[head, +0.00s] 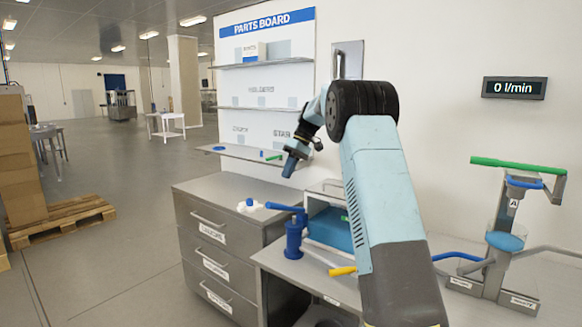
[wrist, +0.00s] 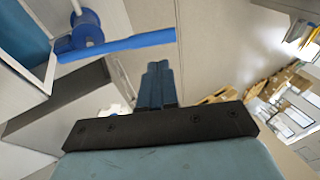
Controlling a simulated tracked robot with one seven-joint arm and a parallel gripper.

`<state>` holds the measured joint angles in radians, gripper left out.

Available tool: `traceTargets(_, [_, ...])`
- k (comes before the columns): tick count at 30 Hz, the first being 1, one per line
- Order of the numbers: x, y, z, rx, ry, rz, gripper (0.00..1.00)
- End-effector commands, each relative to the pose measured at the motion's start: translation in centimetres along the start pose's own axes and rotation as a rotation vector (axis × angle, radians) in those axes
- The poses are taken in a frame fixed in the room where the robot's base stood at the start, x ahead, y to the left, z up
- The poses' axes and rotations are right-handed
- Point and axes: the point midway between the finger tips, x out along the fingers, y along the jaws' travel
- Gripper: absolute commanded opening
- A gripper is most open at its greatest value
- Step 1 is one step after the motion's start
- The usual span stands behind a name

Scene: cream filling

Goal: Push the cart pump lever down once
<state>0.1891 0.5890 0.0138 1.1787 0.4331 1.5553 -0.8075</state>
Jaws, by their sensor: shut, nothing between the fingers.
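A blue hand pump (head: 293,240) stands on the grey bench, with a blue lever (head: 284,207) sticking out to the left from its top. The lever looks roughly level. In the wrist view the pump body (wrist: 86,28) is at the upper left, and its lever (wrist: 120,47) reaches right to just beyond my fingertips. My gripper (head: 289,168) points downward above the lever in the head view, with a visible gap between them. Its fingers (wrist: 158,68) are shut together and empty. I cannot tell the exact depth between fingertips and lever.
A clear-sided box with blue contents (head: 331,228) stands right behind the pump. A yellow-ended handle (head: 342,271) sticks out at the bench front. A drawer cabinet (head: 218,248) stands left, with a small white-and-blue item (head: 249,205) on top. A green-levered dispenser (head: 517,165) is far right.

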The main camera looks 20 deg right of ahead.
Motion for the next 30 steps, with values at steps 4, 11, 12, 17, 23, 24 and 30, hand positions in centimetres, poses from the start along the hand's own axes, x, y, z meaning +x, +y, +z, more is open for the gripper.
traceTargets(4, [2.7, -0.1, 0.0, -0.001, -0.002, -0.001, 0.0])
traceTargets(11, [6.6, -0.1, 0.0, -0.001, -0.002, -0.003, 0.0])
traceTargets(12, [7.1, -0.1, 0.0, 0.0, -0.002, -0.002, 0.0])
traceTargets(17, [8.6, -0.1, 0.0, -0.001, -0.002, -0.001, 0.0])
traceTargets(23, [9.3, -0.1, -0.1, -0.002, -0.001, 0.0, 0.0])
traceTargets(24, [9.3, -0.1, -0.1, -0.002, 0.0, 0.0, 0.0])
traceTargets(30, [9.3, -0.1, -0.1, -0.002, 0.0, 0.0, 0.0])
